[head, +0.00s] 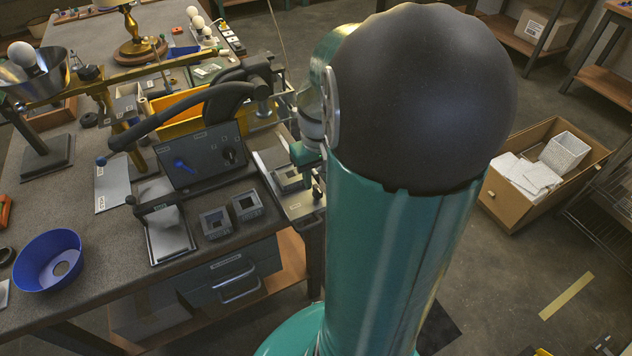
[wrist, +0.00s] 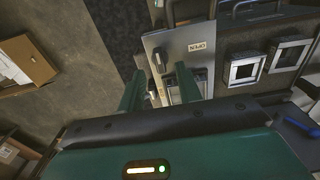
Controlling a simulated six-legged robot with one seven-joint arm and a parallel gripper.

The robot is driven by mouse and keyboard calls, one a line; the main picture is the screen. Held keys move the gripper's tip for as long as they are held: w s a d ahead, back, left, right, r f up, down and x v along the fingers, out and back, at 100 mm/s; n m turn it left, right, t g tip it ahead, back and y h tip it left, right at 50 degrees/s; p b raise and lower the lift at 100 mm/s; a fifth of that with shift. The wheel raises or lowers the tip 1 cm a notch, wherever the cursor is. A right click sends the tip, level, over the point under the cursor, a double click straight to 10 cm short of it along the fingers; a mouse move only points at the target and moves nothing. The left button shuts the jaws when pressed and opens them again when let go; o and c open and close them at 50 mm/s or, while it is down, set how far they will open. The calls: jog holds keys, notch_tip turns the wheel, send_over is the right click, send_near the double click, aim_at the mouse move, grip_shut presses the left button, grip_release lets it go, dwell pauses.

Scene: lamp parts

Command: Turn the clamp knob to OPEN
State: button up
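The clamp knob (wrist: 160,60) is a small dark knob on a light grey plate (wrist: 178,42) in the wrist view. A label reading OPEN (wrist: 197,47) is on the plate, to the knob's right. My gripper (wrist: 159,70) is open, with its two green fingers apart. The knob shows between and just beyond the fingertips; I cannot tell if either finger touches it. In the head view the plate (head: 299,207) lies at the bench's right edge, with a dark knob (head: 317,191) on it. My arm hides part of that area.
Two grey square sockets (head: 247,205) sit left of the plate. A blue bowl (head: 48,262) is at the bench's left. A cardboard box (head: 505,197) stands on the floor at right.

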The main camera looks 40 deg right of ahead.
aim_at(317, 188)
jog(key=shift+f, duration=1.55)
grip_shut()
